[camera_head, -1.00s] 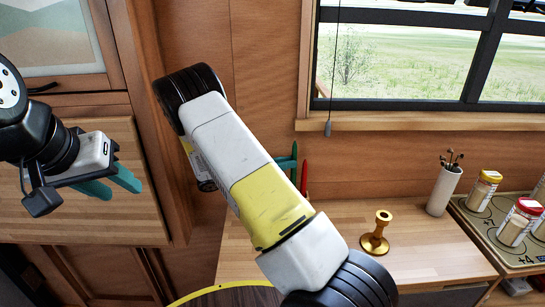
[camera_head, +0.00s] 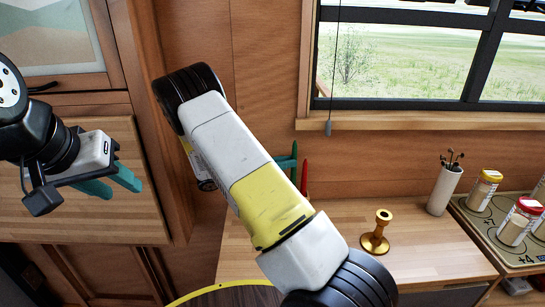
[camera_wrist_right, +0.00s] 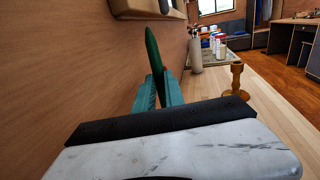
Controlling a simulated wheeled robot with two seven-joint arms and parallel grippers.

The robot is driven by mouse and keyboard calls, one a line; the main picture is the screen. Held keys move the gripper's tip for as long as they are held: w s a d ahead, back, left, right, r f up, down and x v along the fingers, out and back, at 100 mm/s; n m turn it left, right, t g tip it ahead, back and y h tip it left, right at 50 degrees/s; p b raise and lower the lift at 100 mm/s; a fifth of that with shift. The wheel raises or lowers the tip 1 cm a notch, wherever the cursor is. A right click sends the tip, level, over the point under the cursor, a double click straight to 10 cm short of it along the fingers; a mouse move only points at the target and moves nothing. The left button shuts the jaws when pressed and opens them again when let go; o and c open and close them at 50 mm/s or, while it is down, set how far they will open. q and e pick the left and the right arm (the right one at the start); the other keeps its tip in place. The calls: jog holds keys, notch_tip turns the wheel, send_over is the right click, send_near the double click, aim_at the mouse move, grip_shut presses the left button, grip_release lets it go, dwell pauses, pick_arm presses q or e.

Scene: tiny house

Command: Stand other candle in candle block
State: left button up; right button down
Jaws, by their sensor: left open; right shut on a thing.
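A dark green candle (camera_wrist_right: 152,48) stands roughly upright between the teal fingers of my right gripper (camera_wrist_right: 159,90), which is shut on it. Its upper part also shows just past my forearm in the head view (camera_head: 294,150). A red candle (camera_head: 305,178) shows upright beside it; its foot is hidden behind my forearm. No candle block is clearly visible. A brass candlestick (camera_head: 375,236) stands empty on the wooden counter (camera_head: 428,230); it also shows at the right in the right wrist view (camera_wrist_right: 236,80). My left gripper (camera_head: 124,187) is open and empty at the far left.
A white cup with dark-tipped sticks (camera_head: 444,190) stands at the back right of the counter. Beside it a tray (camera_head: 485,237) holds several jars (camera_head: 484,190). The wooden wall and window sill (camera_head: 420,121) rise behind. The counter around the candlestick is clear.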

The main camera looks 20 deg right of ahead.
jog(key=shift+f, duration=0.1)
jog(key=shift+f, duration=2.25)
jog(key=c, duration=1.3)
grip_release()
jog(key=shift+c, duration=0.2)
